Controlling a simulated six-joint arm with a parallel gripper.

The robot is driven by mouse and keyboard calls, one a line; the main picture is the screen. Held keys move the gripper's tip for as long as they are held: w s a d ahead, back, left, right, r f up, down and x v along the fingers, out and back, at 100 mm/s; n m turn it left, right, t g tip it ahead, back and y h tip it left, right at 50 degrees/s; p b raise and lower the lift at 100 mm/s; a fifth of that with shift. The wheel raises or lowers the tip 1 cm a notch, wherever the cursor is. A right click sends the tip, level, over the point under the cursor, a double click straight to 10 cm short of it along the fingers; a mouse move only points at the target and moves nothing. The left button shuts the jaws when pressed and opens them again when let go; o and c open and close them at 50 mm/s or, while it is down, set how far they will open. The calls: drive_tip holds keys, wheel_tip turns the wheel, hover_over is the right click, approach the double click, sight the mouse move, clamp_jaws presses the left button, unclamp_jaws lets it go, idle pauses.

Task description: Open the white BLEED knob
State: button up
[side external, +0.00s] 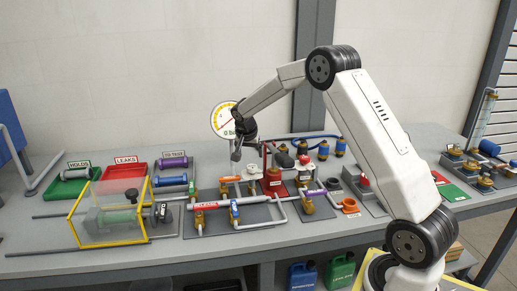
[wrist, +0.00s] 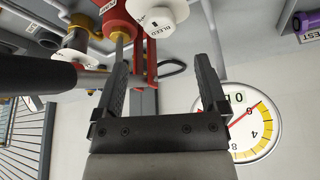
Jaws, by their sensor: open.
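The white BLEED knob (wrist: 160,22) is at the top of the wrist view, with its lettering upside down. In the side external view, a white round part (side external: 254,170) below my gripper looks like this knob, but its label is too small to read. My gripper (wrist: 162,66) is open and empty, its two dark fingers spread apart. The knob lies beyond the fingertips, roughly in line with the gap, and no contact shows. In the side external view my gripper (side external: 238,150) hangs above the pump skid in front of the gauge.
A dial gauge (side external: 223,119) stands behind my gripper; it also shows in the wrist view (wrist: 238,128). A red labelled fitting (wrist: 117,18) is close beside the knob. Pipes and valves crowd the skid. A yellow-framed clear box (side external: 108,215) and a red LEAKS tray (side external: 125,171) are to the left.

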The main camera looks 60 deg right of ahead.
sight(252, 166)
drive_tip(key=shift+x, duration=3.85)
drive_tip(key=shift+w+r, duration=0.1)
clamp_jaws()
drive_tip(key=shift+n+t, duration=0.4)
drive_tip(key=shift+n, duration=0.3)
drive_tip(key=shift+d+n+t+y, duration=0.1)
drive_tip(key=shift+n+t+y, duration=0.35)
drive_tip(key=shift+n, duration=1.15)
drive_tip(key=shift+n+t+y, duration=0.45)
drive_tip(key=shift+n+y, duration=0.1)
drive_tip(key=shift+n, duration=1.75)
